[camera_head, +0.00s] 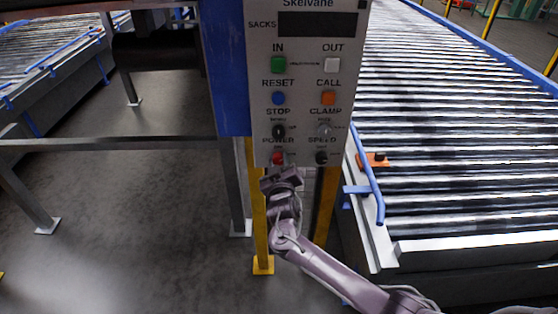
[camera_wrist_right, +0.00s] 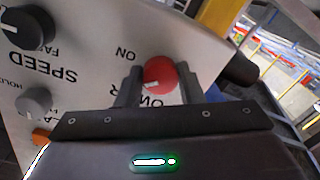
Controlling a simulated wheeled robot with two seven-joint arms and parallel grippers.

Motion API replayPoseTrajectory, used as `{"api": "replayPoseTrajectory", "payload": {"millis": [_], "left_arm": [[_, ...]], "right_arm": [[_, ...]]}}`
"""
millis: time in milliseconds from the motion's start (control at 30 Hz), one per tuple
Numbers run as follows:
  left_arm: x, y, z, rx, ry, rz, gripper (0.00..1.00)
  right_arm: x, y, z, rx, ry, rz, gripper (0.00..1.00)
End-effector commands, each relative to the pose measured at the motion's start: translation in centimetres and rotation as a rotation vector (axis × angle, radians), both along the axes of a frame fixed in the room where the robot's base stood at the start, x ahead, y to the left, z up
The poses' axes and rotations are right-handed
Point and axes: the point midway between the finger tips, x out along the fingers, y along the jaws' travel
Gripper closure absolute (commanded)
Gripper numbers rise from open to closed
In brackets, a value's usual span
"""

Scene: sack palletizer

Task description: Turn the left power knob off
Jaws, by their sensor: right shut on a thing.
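The red power knob (camera_head: 278,158) is at the lower left of the grey control panel (camera_head: 305,85), under the word POWER. In the right wrist view the knob (camera_wrist_right: 160,75) sits between the two dark fingers of my right gripper (camera_wrist_right: 165,88). The gripper is shut on it. The knob's white pointer mark faces lower left in that view, and the ON label is to its upper left. In the head view my right gripper (camera_head: 281,176) comes up from below and reaches the panel's bottom edge. My left gripper is not in view.
A black speed knob (camera_head: 321,157) is right of the red one, with a grey clamp knob (camera_head: 324,131) above it. Green, blue, white and orange buttons sit higher. A roller conveyor (camera_head: 450,120) with a blue side rail (camera_head: 369,180) stands right. Yellow posts support the panel.

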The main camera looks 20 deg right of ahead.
Motion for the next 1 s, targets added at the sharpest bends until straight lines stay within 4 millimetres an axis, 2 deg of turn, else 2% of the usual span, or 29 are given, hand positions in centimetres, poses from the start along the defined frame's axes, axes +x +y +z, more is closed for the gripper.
{"api": "replayPoseTrajectory", "payload": {"millis": [600, 1000], "left_arm": [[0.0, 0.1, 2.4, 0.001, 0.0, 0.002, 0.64], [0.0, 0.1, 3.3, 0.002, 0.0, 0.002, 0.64]], "right_arm": [[0.0, 0.1, 0.2, -0.555, 0.16, 0.001, 0.89], [0.0, 0.1, 0.1, -0.801, 0.231, 0.001, 0.89]]}}
